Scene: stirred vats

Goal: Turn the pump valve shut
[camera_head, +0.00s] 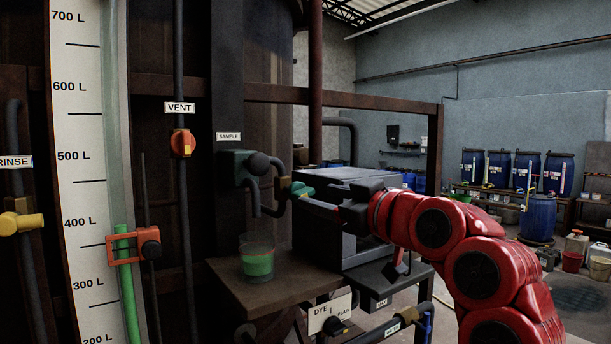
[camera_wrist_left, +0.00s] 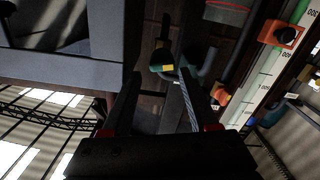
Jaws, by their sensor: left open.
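No label reading PUMP is legible, so I cannot tell for sure which valve is the pump valve. A teal valve handle (camera_head: 300,188) sits on the dark pipework right of the SAMPLE label, just beyond my left gripper (camera_head: 322,198). In the left wrist view the teal handle (camera_wrist_left: 163,59) has a yellow part and lies ahead of the fingertips. My left gripper (camera_wrist_left: 158,75) is open there, with nothing between its fingers. I cannot tell whether a finger touches the handle. My right gripper is not in view.
A clear cup (camera_head: 257,262) with green liquid stands on a brown shelf (camera_head: 225,275). An orange VENT knob (camera_head: 182,143), a yellow RINSE handle (camera_head: 20,223) and a level gauge (camera_head: 80,190) are at left. A grey box (camera_head: 350,250) stands close below the gripper.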

